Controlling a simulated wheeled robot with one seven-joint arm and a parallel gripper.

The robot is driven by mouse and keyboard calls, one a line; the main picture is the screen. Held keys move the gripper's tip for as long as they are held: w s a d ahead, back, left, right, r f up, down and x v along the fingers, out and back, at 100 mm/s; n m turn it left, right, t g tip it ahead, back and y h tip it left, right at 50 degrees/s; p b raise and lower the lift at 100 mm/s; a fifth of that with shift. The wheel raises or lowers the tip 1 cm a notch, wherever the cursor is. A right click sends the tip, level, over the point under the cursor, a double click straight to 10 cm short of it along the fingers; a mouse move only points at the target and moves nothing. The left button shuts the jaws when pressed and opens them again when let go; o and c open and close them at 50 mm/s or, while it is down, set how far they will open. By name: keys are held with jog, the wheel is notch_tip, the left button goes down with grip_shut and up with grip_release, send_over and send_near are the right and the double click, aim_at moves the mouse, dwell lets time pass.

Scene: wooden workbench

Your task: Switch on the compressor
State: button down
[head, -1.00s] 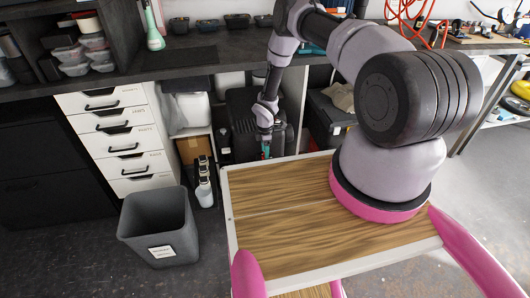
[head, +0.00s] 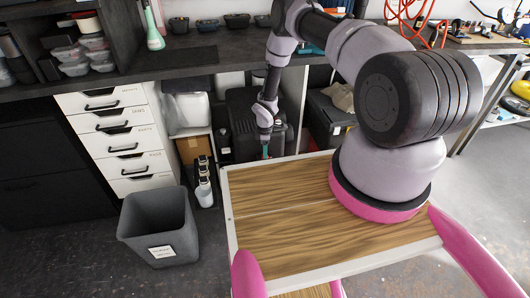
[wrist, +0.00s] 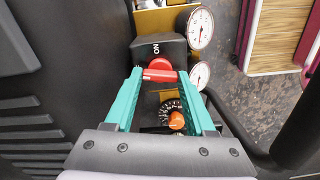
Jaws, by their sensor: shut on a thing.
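The compressor (head: 241,104) is a dark, bulky unit under the workbench in the head view. In the wrist view its control panel shows a black switch box (wrist: 152,47) marked ON, with a red switch knob (wrist: 160,63). My gripper (wrist: 160,76) has teal fingers, one on each side of the red knob, and is shut on it. In the head view my gripper (head: 265,151) is small, in front of the compressor, and its hold cannot be made out there.
Two round gauges (wrist: 200,28) sit right of the switch. An orange knob on a dial (wrist: 176,120) lies below it, between my fingers. A white drawer unit (head: 121,137) and grey bin (head: 160,228) stand to the left. The workbench top (head: 190,52) overhangs the compressor.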

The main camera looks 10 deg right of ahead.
jog(key=m, duration=0.4)
jog(key=shift+m, duration=0.3)
jog(key=m, duration=0.3)
jog(key=shift+m, duration=0.4)
jog(key=m, duration=0.3)
jog(key=shift+m, duration=2)
jog(key=c, duration=0.5)
grip_release()
